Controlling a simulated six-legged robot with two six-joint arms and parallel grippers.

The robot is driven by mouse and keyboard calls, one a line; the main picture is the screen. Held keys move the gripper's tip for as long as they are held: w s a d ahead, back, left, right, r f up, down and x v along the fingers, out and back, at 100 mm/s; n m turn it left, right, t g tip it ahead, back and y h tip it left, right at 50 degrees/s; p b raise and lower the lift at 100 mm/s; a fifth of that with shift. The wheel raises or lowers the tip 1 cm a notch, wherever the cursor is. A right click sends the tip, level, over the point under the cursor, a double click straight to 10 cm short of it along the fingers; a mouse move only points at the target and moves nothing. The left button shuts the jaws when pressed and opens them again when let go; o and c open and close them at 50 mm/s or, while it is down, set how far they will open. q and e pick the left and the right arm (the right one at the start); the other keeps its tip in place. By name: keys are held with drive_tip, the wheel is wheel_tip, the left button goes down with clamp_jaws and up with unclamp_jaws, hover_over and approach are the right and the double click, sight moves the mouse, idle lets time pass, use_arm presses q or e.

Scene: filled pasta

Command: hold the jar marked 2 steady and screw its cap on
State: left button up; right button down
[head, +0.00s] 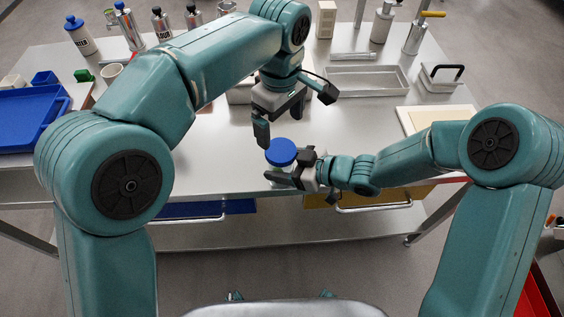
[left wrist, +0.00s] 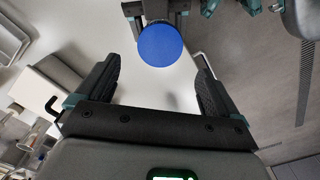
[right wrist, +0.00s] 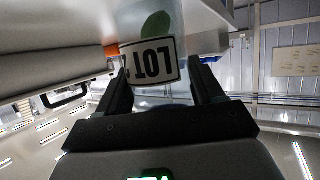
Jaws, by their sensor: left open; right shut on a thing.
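A jar (right wrist: 157,62) is held low over the front of the table by my right gripper (head: 291,169), whose fingers are shut around its body. The right wrist view shows a white label reading "LOT" and a green patch above it; no number 2 is legible. A round blue cap (head: 281,150) sits on top of the jar; how tightly it is seated cannot be told. It also shows in the left wrist view (left wrist: 161,45). My left gripper (head: 279,124) is open and empty, pointing down above and behind the cap, apart from it.
A blue tray (head: 32,118) lies at the left, near a white cup (head: 112,74). Several bottles stand along the back left. A metal tray (head: 367,81) and a lidded box with a black handle (head: 441,77) are at the back right. The table left of the jar is clear.

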sight(281, 150)
use_arm(q)
wheel_tip(281, 150, down, 8)
drive_tip(key=shift+r, duration=0.1)
idle(0.4)
drive_tip(key=c, duration=1.1)
drive_tip(key=m, duration=0.6)
drive_tip(key=shift+m, duration=0.3)
drive_tip(key=o, duration=1.2)
drive_tip(key=shift+d, duration=0.1)
